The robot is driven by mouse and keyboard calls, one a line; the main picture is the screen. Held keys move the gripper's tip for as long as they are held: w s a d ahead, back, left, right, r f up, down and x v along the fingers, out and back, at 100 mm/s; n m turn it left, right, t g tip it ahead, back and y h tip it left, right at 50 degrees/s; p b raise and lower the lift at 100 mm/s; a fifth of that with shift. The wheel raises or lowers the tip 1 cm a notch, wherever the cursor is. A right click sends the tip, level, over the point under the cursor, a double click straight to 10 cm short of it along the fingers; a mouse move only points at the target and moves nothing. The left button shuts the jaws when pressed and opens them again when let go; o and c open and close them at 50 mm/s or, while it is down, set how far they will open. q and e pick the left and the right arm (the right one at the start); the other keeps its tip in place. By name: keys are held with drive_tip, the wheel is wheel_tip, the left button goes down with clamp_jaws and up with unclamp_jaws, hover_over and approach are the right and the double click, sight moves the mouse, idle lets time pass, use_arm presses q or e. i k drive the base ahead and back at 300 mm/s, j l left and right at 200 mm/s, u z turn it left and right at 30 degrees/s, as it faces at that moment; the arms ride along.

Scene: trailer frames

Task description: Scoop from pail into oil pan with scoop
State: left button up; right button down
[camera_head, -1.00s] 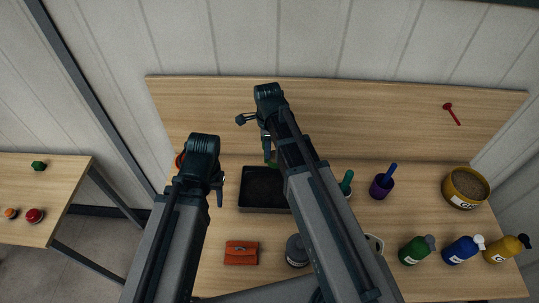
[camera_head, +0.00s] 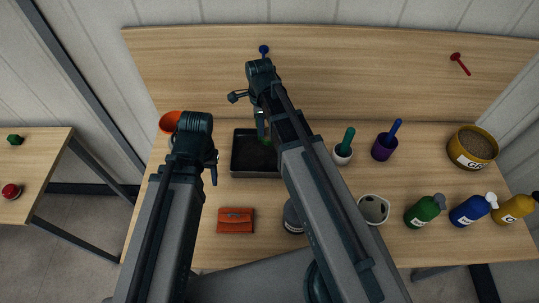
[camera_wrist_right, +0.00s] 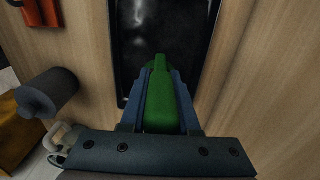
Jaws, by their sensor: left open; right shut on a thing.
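The oil pan, a black rectangular tray (camera_head: 240,160), sits on the workbench. It fills the top of the right wrist view (camera_wrist_right: 118,45), with faint pale patches inside. My right gripper (camera_head: 262,128) is shut on a green handle (camera_wrist_right: 160,108), likely the scoop's, over the pan; the scoop's head is not clearly seen. A yellow tub of brown grit (camera_head: 465,155), perhaps the pail, stands at the far right of the bench. My left gripper (camera_head: 212,172) is open and empty, left of the pan.
An orange round container (camera_head: 170,121) is partly hidden behind my left arm.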

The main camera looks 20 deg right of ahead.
sight(250, 158)
drive_tip(key=j+z, duration=0.1)
drive_tip(key=j, duration=0.4)
drive_tip(key=k+j+z, duration=0.15)
drive_tip(key=j, duration=0.3)
drive_tip(key=j+z, duration=0.1)
drive_tip(key=j, duration=0.35)
drive_tip(key=k+j+z, duration=0.1)
drive_tip(key=j, duration=0.4)
drive_tip(key=k+j+z, duration=0.15)
drive_tip(key=j, duration=0.3)
drive_tip(key=k+j+z, duration=0.1)
drive_tip(key=j, duration=0.35)
